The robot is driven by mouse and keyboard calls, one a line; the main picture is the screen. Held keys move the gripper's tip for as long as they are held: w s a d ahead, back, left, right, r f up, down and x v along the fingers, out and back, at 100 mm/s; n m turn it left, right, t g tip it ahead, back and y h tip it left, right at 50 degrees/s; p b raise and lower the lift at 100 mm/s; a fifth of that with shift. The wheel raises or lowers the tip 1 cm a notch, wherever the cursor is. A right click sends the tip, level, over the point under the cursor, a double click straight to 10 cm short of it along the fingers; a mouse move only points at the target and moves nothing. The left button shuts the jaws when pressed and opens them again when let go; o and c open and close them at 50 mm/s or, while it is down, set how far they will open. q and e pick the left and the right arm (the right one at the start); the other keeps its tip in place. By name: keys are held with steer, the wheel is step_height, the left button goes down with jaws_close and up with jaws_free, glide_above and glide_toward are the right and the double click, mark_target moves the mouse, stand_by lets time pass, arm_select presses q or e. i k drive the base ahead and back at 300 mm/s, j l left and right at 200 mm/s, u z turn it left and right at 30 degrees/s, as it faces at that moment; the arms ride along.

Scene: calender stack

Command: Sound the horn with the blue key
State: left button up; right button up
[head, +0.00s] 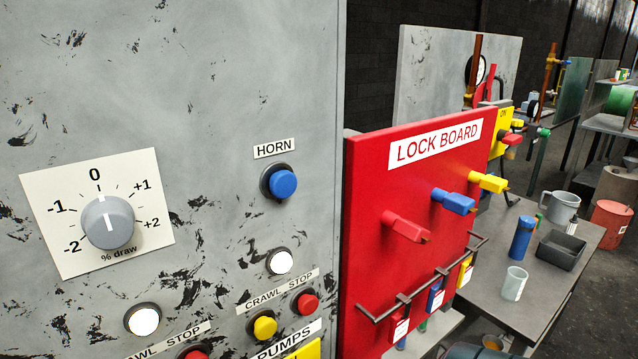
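The blue key (283,184) is a round push button in a dark collar on the scuffed grey panel. The HORN label (274,148) is just above it. The blue key stands out from its collar, with nothing touching it. Neither of my grippers is in view.
A draw dial (107,222) is at left. Below the blue key are white (280,261), yellow (264,327) and red (305,304) buttons. A red lock board (370,175) with protruding coloured handles stands right of the panel, beside a table (548,283) with cups.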

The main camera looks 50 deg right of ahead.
mark_target(282, 183)
steer(key=z, duration=1.4)
